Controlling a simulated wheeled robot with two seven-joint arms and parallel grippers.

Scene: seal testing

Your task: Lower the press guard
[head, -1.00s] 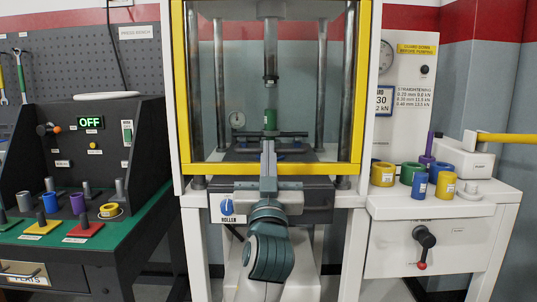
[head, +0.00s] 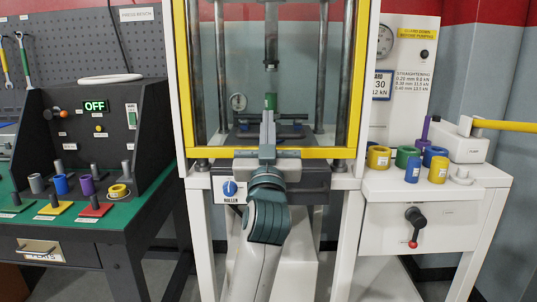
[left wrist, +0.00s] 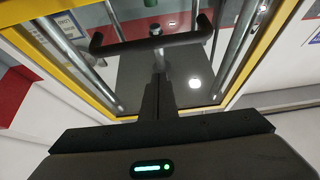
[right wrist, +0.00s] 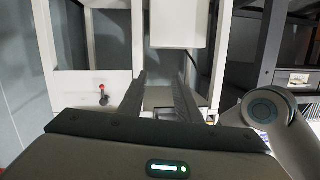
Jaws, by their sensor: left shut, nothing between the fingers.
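The press guard (head: 335,153) is a clear panel in a yellow frame across the press front; its bottom rail is level with the bed's front, and its top is out of view. A black bar with bent ends (left wrist: 150,45), like a handle, shows against the panel in the left wrist view. My left gripper (head: 267,115) is in front of the guard's lower middle, pointing up, its fingers shut and empty. In the left wrist view its fingertips (left wrist: 158,76) are close to the bar; contact is unclear. My right gripper (right wrist: 158,90) is open and empty, outside the head view.
A bench with a control panel reading OFF (head: 95,106) and several coloured cylinders stands left. On the right, a white cabinet (head: 435,215) holds coloured rings and a pump with a yellow lever (head: 505,126).

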